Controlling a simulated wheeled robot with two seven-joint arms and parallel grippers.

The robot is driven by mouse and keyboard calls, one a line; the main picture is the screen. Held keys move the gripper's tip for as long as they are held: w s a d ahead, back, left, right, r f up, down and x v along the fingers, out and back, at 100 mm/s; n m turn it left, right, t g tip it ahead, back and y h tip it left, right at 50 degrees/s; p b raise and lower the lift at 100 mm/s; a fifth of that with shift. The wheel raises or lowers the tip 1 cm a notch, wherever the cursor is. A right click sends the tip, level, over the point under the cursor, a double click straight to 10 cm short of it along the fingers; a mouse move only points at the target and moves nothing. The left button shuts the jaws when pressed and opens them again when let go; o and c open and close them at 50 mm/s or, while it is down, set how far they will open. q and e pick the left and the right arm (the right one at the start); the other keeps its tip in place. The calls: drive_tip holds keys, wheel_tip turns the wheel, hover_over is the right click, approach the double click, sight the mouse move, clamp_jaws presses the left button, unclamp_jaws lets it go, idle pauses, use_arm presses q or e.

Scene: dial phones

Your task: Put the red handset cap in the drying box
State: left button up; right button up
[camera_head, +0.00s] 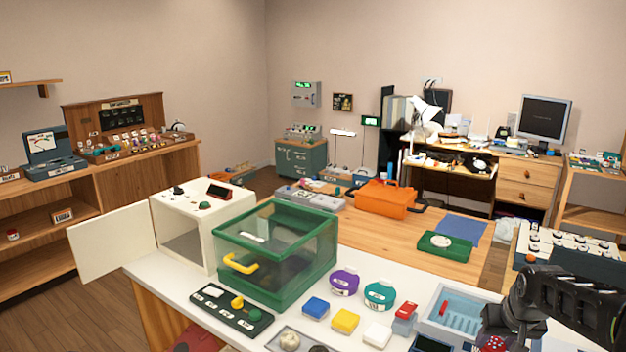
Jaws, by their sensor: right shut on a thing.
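A red cap with pale dots, which looks like the red handset cap (493,344), is at the bottom edge of the head view, partly cut off. My right gripper (497,334) is shut on it, at the right end of the white counter. A white box (181,223) with a small display on top stands at the counter's far left, its door (112,240) swung open to the left. A green see-through box (262,287) with a yellow handle stands beside it, its lid down. I cannot tell which one is the drying box. My left gripper is not in view.
On the white counter (178,283), a dark button panel (231,311), purple (344,282) and teal (379,295) round pieces, and blue, yellow and white blocks lie in front of the green box. A pale blue tray (459,312) is next to my right gripper.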

drive_tip(key=shift+d+m, duration=0.1)
drive_tip(key=shift+m, duration=0.2)
drive_tip(key=shift+w+a+f+m, duration=0.15)
drive_tip(key=shift+a+f, duration=0.1)
drive_tip(key=shift+f, duration=0.35)
drive_tip(key=shift+w+a+f+m, duration=0.1)
drive_tip(key=shift+a+f+m, duration=0.1)
drive_tip(key=shift+f, duration=0.4)
drive_tip(key=shift+n, duration=0.45)
drive_tip(key=a+f, duration=0.1)
drive_tip(key=a, duration=0.1)
drive_tip(key=a+f, duration=0.1)
drive_tip(key=a, duration=0.2)
drive_tip(key=s+a+f, duration=0.1)
drive_tip(key=a, duration=0.2)
drive_tip(key=shift+s+a, duration=0.1)
drive_tip(key=shift+a, duration=0.05)
drive_tip(key=a+n, duration=0.1)
drive_tip(key=a, duration=0.3)
drive_tip(key=s+a+n, duration=0.1)
drive_tip(key=a, duration=0.4)
drive_tip(key=s+a+f+n+y, duration=0.1)
drive_tip(key=a, duration=0.3)
drive_tip(key=shift+s+a, duration=0.1)
drive_tip(key=shift+a, duration=0.1)
drive_tip(key=shift+a+r+n, duration=0.15)
drive_tip(key=shift+a+n, duration=0.15)
drive_tip(key=shift+a, duration=0.05)
drive_tip(key=shift+d, duration=0.1)
